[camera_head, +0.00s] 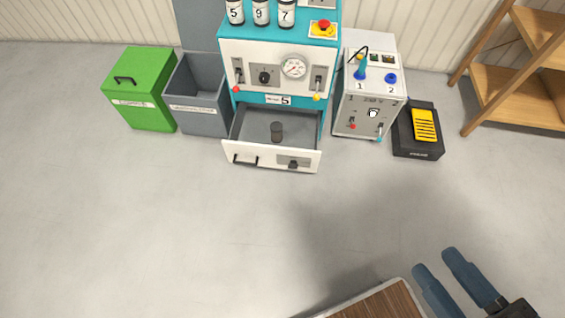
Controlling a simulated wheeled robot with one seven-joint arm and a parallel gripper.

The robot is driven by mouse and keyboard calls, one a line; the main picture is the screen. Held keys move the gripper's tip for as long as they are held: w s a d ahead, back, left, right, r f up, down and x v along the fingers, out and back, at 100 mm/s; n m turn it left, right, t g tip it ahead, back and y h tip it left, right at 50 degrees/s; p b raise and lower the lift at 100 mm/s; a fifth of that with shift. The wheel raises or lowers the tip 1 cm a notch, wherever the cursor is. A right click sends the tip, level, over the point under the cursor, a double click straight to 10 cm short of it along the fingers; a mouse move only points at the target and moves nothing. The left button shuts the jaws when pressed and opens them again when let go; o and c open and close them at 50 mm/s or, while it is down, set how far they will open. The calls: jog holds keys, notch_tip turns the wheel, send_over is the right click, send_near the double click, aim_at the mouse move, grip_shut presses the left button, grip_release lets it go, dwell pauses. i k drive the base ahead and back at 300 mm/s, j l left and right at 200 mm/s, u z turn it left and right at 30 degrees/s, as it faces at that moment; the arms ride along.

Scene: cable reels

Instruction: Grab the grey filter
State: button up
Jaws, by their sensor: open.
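A small dark grey cylinder (277,131), which looks like the grey filter, stands inside the pulled-out drawer (272,157) of the teal and white machine. My gripper (433,268) is at the lower right, with two blue fingers spread apart and nothing between them. It is well away from the drawer, to its lower right in the picture.
A green bin (142,88) and a grey open bin (199,92) stand left of the machine (275,65). A grey cabinet (366,100) and a black pedal box (416,131) stand right. A wooden surface (375,302) is near my gripper. The middle floor is clear.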

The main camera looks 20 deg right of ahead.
aim_at(277, 127)
jog(key=i+l+u, duration=0.25)
jog(key=i+l, duration=0.15)
jog(key=l, duration=0.15)
jog(key=i+l+u, duration=0.2)
jog(key=i+l, duration=0.2)
jog(key=l, duration=0.25)
jog(key=i+l+u, duration=0.1)
jog(key=l, duration=0.25)
jog(key=i+l+u, duration=0.15)
jog(key=l, duration=0.2)
jog(key=i+l+u, duration=0.1)
jog(key=l, duration=0.25)
jog(key=i, duration=0.1)
